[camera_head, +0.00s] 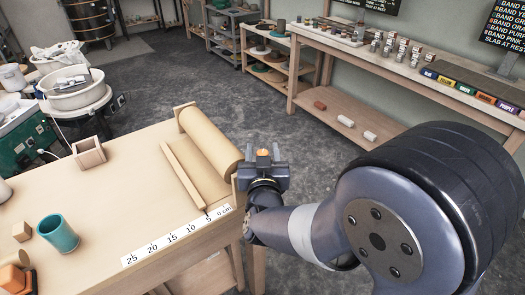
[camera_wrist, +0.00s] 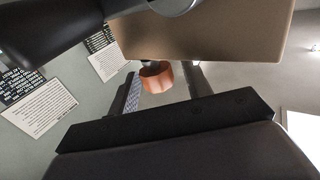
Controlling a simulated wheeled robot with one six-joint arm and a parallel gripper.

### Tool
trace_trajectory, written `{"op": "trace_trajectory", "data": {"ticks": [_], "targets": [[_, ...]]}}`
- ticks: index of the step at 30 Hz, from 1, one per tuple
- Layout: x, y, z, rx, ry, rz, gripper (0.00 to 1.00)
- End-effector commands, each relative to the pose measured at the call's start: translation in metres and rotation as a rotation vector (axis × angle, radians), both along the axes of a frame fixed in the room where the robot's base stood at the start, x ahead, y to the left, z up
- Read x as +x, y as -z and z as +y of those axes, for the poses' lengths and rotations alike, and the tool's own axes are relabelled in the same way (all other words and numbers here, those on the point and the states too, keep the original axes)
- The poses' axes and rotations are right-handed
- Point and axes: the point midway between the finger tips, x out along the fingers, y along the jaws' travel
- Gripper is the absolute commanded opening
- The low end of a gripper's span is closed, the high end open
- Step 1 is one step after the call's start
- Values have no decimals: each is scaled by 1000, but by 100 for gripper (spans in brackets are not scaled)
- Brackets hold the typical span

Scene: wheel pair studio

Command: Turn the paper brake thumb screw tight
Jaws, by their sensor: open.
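The orange thumb screw (camera_wrist: 156,78) is a short round copper-coloured knob below a brown board in the wrist view. In the head view its orange top (camera_head: 262,153) shows at the right end of the table, beside the paper roll (camera_head: 209,143). My gripper (camera_head: 263,155) is open, with one finger on each side of the screw. In the wrist view my gripper (camera_wrist: 162,75) shows narrow gaps between the knob and both fingers. The knob's far side and its shaft are hidden.
The wooden table (camera_head: 120,205) carries a ruler strip (camera_head: 175,236), a wooden bar (camera_head: 183,174), a teal cup (camera_head: 58,233) and a hollow wooden block (camera_head: 89,153). A long shelf bench (camera_head: 345,42) stands at the back right.

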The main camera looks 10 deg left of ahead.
Motion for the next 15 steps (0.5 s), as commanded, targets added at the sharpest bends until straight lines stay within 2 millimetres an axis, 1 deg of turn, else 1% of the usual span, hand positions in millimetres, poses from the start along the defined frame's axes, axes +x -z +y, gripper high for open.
{"op": "trace_trajectory", "data": {"ticks": [6,8,15], "targets": [[0,0,0,0,0,0,47],[0,0,0,0,0,0,43],[0,0,0,0,0,0,23]]}}
